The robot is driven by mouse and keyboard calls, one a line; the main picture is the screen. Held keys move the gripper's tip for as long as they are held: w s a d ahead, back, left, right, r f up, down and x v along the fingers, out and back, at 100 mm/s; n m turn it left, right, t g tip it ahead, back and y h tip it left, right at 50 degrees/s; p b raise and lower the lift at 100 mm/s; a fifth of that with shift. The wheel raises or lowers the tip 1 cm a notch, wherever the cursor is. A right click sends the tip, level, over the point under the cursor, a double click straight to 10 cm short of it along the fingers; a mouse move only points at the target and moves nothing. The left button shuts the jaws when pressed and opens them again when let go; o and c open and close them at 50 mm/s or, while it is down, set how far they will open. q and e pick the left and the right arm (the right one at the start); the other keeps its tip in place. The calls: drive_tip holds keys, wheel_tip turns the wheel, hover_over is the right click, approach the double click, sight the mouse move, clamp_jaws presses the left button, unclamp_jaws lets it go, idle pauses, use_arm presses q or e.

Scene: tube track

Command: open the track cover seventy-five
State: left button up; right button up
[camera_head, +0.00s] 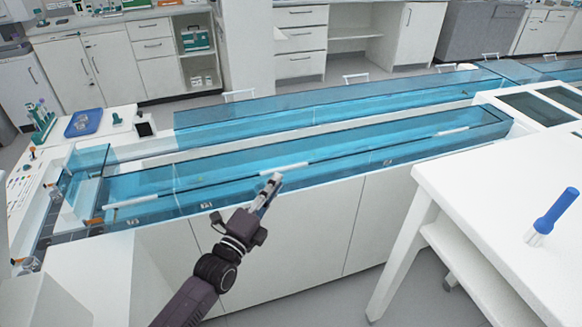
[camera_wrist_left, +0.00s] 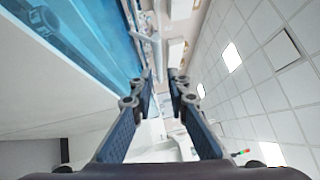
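The front track is closed by translucent blue covers (camera_head: 350,150) with long white handles. The middle handle (camera_head: 284,168) lies just beyond my left gripper (camera_head: 273,180). The small number labels on the front edge are too small to read surely, so I cannot tell which cover is seventy-five. In the left wrist view, my left gripper (camera_wrist_left: 163,76) has a gap between its fingertips and is empty. A white bar on the blue cover (camera_wrist_left: 95,35) shows beyond the tips; I cannot tell whether they touch it. My right gripper is not in view.
A white table (camera_head: 500,170) with a blue-capped tube (camera_head: 553,215) stands at the right. A second blue-covered track (camera_head: 330,105) runs behind. A side bench with a blue tray (camera_head: 83,122) and tube rack (camera_head: 40,120) is at the left. The floor is free in front.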

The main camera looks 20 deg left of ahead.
sight(286, 169)
use_arm(q)
drive_tip(key=x, duration=0.6)
drive_tip(key=shift+w, duration=0.4)
clamp_jaws()
